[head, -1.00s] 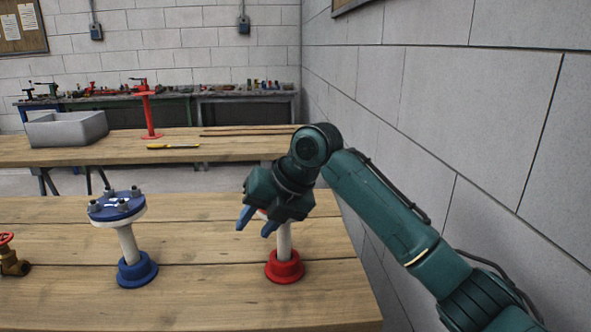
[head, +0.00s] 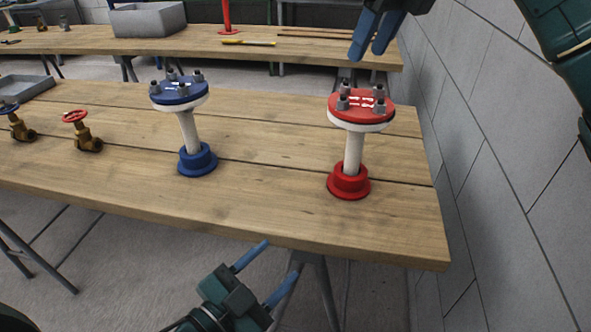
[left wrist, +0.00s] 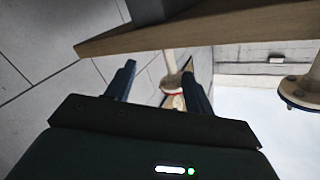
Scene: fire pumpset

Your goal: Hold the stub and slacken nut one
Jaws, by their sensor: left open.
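A white stub with a red flange (head: 361,108) and red base (head: 348,183) stands on the near bench, tilted slightly in the view. Several grey nuts and bolts sit on its flange. A similar stub with a blue flange (head: 179,93) stands to its left. My left gripper (head: 281,258) is open and empty, low in front of the bench edge. In the left wrist view, the red-rimmed flange (left wrist: 172,92) shows beyond and between its fingers. My right gripper (head: 368,55) is open, at the top behind the red flange, apart from it. Nut numbers cannot be read.
The wooden bench edge (head: 300,243) lies between my left gripper and the stubs. Valves with a red handwheel (head: 75,116) and a blue one stand left. A grey block wall (head: 490,150) is close on the right. Bare bench top lies between the stubs.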

